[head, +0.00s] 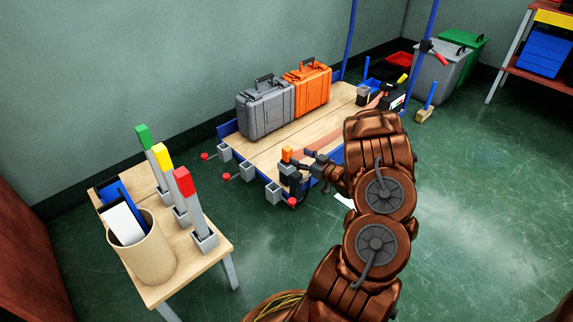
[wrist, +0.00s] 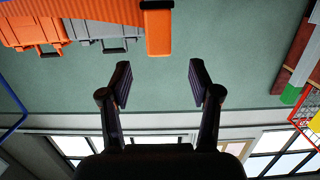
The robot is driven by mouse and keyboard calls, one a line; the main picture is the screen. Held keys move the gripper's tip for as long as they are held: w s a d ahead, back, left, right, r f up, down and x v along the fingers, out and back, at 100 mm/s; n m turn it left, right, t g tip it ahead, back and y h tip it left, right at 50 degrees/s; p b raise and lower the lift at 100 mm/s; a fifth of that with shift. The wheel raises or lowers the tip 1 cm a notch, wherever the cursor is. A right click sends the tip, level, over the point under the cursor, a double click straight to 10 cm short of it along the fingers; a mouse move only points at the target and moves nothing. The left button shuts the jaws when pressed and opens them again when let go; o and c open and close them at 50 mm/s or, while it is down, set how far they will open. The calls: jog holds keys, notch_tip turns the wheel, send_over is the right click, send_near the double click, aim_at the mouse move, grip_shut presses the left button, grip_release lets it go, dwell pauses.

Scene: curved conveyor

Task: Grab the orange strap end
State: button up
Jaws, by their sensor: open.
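The orange strap end (head: 287,153) is a small orange block above a dark holder at the front edge of the wooden conveyor table. In the wrist view the orange strap end (wrist: 158,35) is at the top centre, lined up with the gap between my fingers but beyond the tips. My gripper (head: 310,166) reaches in from the right, close beside it in the head view. The wrist view shows my gripper (wrist: 159,80) open, with nothing between its two dark fingers. No contact with the orange end shows.
A grey case (head: 265,110) and an orange case (head: 313,88) stand at the back of the conveyor table (head: 300,126). Grey brackets with red knobs line its left end. A small table (head: 205,270) with green, yellow and red-topped posts and a bin stands front left.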

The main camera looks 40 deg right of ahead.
aim_at(290, 150)
jog(key=shift+w+d+f+b, duration=0.15)
jog(key=shift+w+b, duration=0.75)
jog(key=shift+w, duration=1.05)
jog(key=shift+w+f+b, duration=0.2)
jog(key=shift+w+b, duration=0.65)
jog(key=shift+w, duration=1.05)
grip_shut()
